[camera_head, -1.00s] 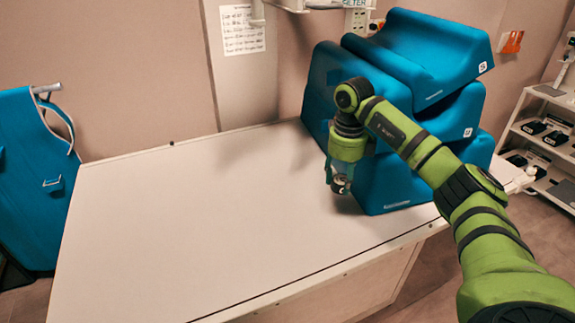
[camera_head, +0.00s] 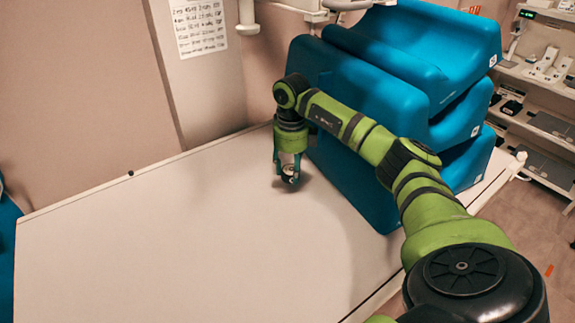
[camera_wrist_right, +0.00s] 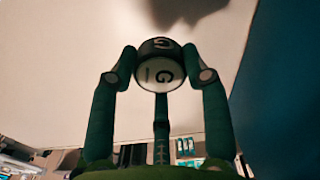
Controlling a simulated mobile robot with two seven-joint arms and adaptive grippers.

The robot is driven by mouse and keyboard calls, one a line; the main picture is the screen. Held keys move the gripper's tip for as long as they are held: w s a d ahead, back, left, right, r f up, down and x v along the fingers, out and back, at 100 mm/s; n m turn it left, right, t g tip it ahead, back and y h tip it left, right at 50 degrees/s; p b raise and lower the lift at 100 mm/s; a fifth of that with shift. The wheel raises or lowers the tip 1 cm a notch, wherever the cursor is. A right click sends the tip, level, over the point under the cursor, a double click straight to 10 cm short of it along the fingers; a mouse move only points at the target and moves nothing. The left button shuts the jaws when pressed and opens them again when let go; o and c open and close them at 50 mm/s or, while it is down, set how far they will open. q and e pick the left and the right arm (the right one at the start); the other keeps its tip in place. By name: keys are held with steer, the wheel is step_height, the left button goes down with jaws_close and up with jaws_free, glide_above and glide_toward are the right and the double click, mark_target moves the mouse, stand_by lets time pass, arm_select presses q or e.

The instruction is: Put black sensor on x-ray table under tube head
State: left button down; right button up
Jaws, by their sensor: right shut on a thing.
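My right gripper (camera_head: 288,179) points down over the back part of the white x-ray table (camera_head: 150,245), just left of the blue cushions. It is shut on a small round object (camera_wrist_right: 160,75) with a pale face and a dark rim marked with letters. I cannot tell for sure that this is the black sensor. The object is small in the head view, and a gap to the tabletop is hard to judge. The tube head is not clearly identifiable. My left gripper is not in view.
Stacked blue cushions (camera_head: 375,75) fill the table's far right. White equipment (camera_head: 310,12) hangs at the top edge. Shelves (camera_head: 535,120) with dark and pale devices stand at right. A printed sheet (camera_head: 199,25) is on the wall. The table's left and middle are clear.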

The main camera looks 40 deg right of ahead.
mark_target(291, 194)
step_height(291, 194, down, 2)
steer(key=shift+s+f, duration=0.1)
step_height(291, 194, down, 4)
steer(key=shift+r+p, duration=0.2)
steer(key=shift+p, duration=0.45)
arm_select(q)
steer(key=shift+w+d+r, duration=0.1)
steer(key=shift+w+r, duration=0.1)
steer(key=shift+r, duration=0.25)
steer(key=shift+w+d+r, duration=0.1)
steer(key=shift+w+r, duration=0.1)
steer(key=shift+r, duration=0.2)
arm_select(e)
steer(key=shift+f, duration=0.15)
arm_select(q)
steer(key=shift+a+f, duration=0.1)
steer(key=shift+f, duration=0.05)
arm_select(e)
steer(key=shift+f, duration=0.15)
steer(key=o, duration=1.2)
steer(key=shift+r, duration=0.5)
arm_select(q)
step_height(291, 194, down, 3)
steer(key=b, duration=0.3)
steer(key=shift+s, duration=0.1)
arm_select(e)
step_height(291, 194, up, 11)
steer(key=shift+r, duration=0.2)
